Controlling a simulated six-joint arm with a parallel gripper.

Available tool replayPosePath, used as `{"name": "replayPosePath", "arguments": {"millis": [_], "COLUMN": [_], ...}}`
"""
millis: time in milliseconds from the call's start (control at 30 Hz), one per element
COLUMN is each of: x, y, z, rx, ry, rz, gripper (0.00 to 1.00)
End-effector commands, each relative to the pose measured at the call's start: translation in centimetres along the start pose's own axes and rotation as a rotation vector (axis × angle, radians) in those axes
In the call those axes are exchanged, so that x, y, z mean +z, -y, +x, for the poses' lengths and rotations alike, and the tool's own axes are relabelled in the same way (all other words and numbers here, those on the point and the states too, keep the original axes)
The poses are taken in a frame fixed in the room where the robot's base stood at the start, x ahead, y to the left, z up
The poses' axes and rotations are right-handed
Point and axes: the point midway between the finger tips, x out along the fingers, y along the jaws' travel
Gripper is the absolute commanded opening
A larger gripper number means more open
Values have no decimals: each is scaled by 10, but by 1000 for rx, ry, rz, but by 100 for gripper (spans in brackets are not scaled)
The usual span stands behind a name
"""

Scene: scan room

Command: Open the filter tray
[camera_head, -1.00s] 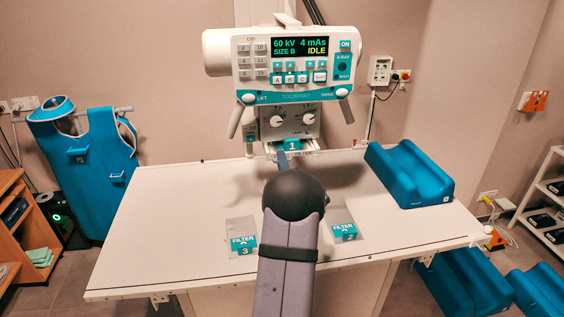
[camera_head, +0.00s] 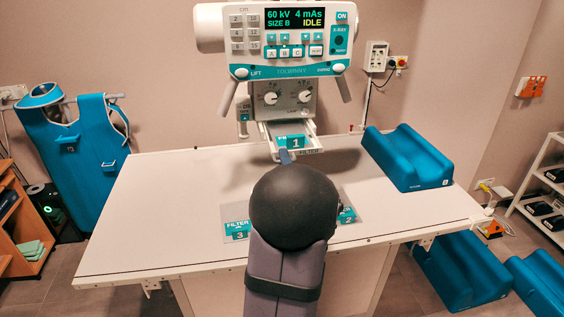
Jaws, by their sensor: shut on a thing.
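The filter tray (camera_head: 313,148) is a pale frame that sticks out toward me from under the X-ray head's collimator box (camera_head: 285,100). A teal filter marked 1 (camera_head: 293,142) lies in it. My gripper (camera_head: 285,156) is at the tray's front edge, shut on it, with its fingers mostly hidden behind my dark round wrist. Filter 3 (camera_head: 236,231) and filter 2 (camera_head: 347,215) lie on the white table on either side of my arm, both partly covered by it.
The control panel (camera_head: 290,43) above reads IDLE, with two handles hanging below it. A blue cushion (camera_head: 407,158) lies on the table (camera_head: 160,200) at right. The table's left part is clear. A blue apron (camera_head: 75,150) hangs at left.

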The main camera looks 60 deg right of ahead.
Motion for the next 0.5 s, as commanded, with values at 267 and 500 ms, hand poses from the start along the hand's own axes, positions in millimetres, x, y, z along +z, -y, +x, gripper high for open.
{"name": "replayPosePath", "arguments": {"millis": [267,500], "x": [2,1], "y": [-8,-11], "z": [-29,-49], "rx": [30,32], "ry": [3,1], "rz": [-7,-8], "gripper": [0,0]}}
